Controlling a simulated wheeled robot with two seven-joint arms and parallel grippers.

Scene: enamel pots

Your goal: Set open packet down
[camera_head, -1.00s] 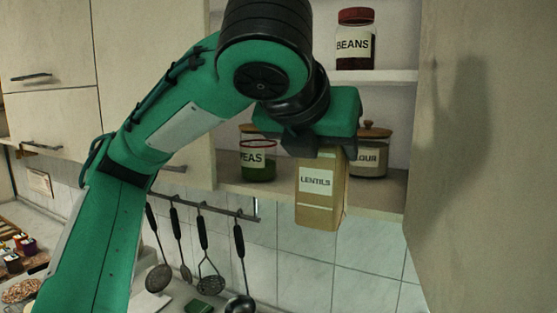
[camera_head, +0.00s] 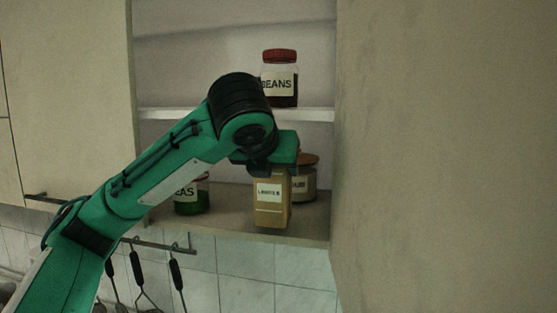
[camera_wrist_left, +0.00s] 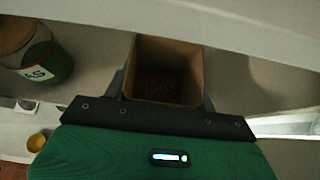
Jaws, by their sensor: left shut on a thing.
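The open packet (camera_head: 271,208) is a tan paper box labelled LENTILS. It is upright in the head view, at the lower shelf (camera_head: 228,213) of the open cupboard, its base near the front edge; I cannot tell whether it touches the board. My left gripper (camera_head: 273,171) is shut on its upper part from above. In the left wrist view I look down into the open top of the packet (camera_wrist_left: 168,72), with dark reddish contents low inside. A finger shows on each side of it. My right gripper is not in view.
A peas jar (camera_head: 190,200) stands left of the packet. A wooden-lidded jar (camera_head: 305,184), partly hidden, stands close behind on the right. A beans jar (camera_head: 279,86) is on the upper shelf (camera_head: 190,114). A cupboard panel (camera_head: 440,150) bounds the right. Utensils (camera_head: 176,275) hang below.

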